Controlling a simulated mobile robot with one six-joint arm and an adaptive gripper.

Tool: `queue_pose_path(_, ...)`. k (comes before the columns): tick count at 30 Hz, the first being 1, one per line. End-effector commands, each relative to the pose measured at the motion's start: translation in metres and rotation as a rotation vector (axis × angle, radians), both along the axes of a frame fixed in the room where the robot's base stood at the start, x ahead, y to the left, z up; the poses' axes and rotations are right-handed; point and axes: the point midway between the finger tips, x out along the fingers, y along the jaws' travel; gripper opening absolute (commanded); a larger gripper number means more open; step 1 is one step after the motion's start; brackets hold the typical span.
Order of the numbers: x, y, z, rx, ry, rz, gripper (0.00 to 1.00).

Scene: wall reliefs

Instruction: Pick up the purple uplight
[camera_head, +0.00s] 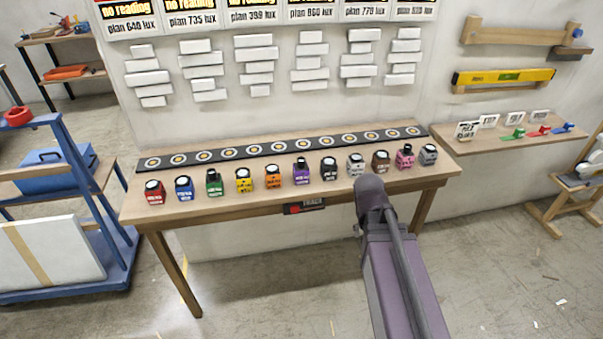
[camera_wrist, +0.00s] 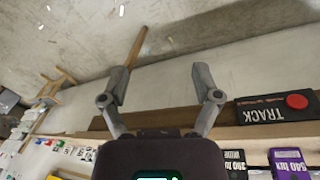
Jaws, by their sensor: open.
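The purple uplight (camera_head: 302,170) stands upright on the wooden table, in the middle of a row of coloured uplights, between an orange one (camera_head: 273,176) and a black one (camera_head: 329,169). In the wrist view a purple block with a lux label (camera_wrist: 289,164), probably the same uplight, is cut off at the lower right corner. My gripper (camera_wrist: 160,76) is open and empty, its two fingers spread apart in front of the table's edge. The purple block lies to the right of the fingers in that view. In the head view my arm hides the gripper.
A black strip of ringed discs (camera_head: 275,147) lies behind the row. A dark TRACK box with a red button (camera_wrist: 275,108) is on the table's front edge, right of my fingers. A blue cart (camera_head: 75,190) stands at left, a wall shelf (camera_head: 480,140) at right.

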Motion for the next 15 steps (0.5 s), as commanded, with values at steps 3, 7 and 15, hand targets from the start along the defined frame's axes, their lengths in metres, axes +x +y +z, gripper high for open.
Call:
queue_pose_path(3,0.023,0.019,0.003,-0.088,-0.057,-0.053,0.81)
queue_pose_path(7,0.045,0.041,0.01,-0.182,-0.145,-0.12,0.81)
queue_pose_path(15,0.087,0.102,0.032,-0.325,-0.392,-0.239,0.81)
